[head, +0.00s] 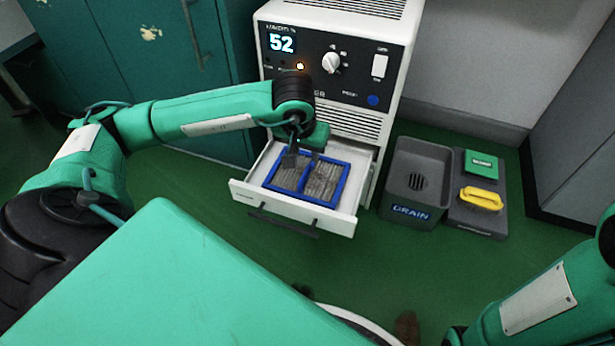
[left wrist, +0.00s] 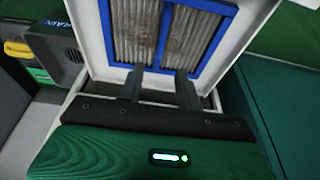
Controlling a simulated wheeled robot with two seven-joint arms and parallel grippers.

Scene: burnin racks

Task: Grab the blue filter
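The blue filter (head: 306,179) is a blue rectangular frame with a middle bar and grey-brown pleated panels. It lies in the open white drawer (head: 290,206) of the dehumidifier. The filter also shows at the top of the left wrist view (left wrist: 167,69). My left gripper (head: 302,164) is over the drawer, at the filter's back part, with its fingers apart. In the left wrist view the two fingers (left wrist: 160,88) stand apart near the filter's edge, with nothing gripped between them. Whether they touch the filter I cannot tell. My right gripper is not in view; only part of that arm shows.
The white dehumidifier (head: 340,20) reads 52 on its display. Right of it stand a dark drain bin (head: 413,180) and a dark tray (head: 465,218) with a green block (head: 481,164) and a yellow handle (head: 481,198). Teal cabinets (head: 150,60) stand left. Green floor is clear around the drawer.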

